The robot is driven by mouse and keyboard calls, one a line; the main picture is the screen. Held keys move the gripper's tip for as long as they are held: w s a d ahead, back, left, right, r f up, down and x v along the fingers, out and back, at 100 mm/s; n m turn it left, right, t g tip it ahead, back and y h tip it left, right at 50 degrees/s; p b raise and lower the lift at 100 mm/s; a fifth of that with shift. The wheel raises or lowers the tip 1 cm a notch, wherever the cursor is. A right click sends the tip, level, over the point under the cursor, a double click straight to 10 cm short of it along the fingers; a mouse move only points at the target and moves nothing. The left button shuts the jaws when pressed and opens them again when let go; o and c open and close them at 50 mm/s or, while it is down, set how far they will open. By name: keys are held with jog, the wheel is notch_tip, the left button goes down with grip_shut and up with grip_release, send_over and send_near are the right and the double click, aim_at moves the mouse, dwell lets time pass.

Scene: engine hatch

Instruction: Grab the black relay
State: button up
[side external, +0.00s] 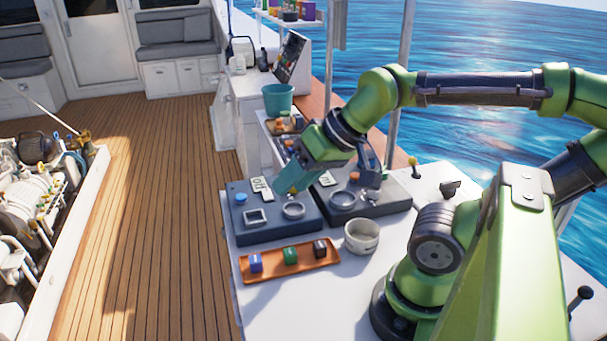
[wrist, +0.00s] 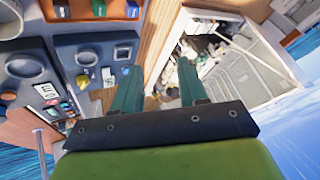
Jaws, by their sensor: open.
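The black relay (side external: 320,248) sits at the right end of the orange tray (side external: 272,272) in the side view, beside a green relay (side external: 290,256) and a blue relay (side external: 255,263). In the wrist view the tray is cut by the top edge, with the green relay (wrist: 98,9) in the middle and the blue one (wrist: 132,10) at right; the left block (wrist: 62,10) is too dim to tell clearly. My gripper (side external: 288,184) is open and empty, above the left dark panel box and away from the tray. Its two teal fingers (wrist: 158,82) point toward the deck and hatch in the wrist view.
Two dark panel boxes (side external: 271,236) with sockets, rings and labels stand behind the tray. A white cup (side external: 362,236) stands close to its right end. A teal bucket (side external: 278,99) is farther back. The white tabletop (side external: 300,310) in front of the tray is clear.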

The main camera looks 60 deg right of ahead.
jog(key=o, duration=0.3)
jog(key=n+g+h, duration=0.2)
jog(key=n+g, duration=0.5)
jog(key=n, duration=0.6)
send_over(318, 245)
notch_tip(318, 245, down, 6)
notch_tip(318, 245, down, 16)
jog(key=shift+f, duration=0.2)
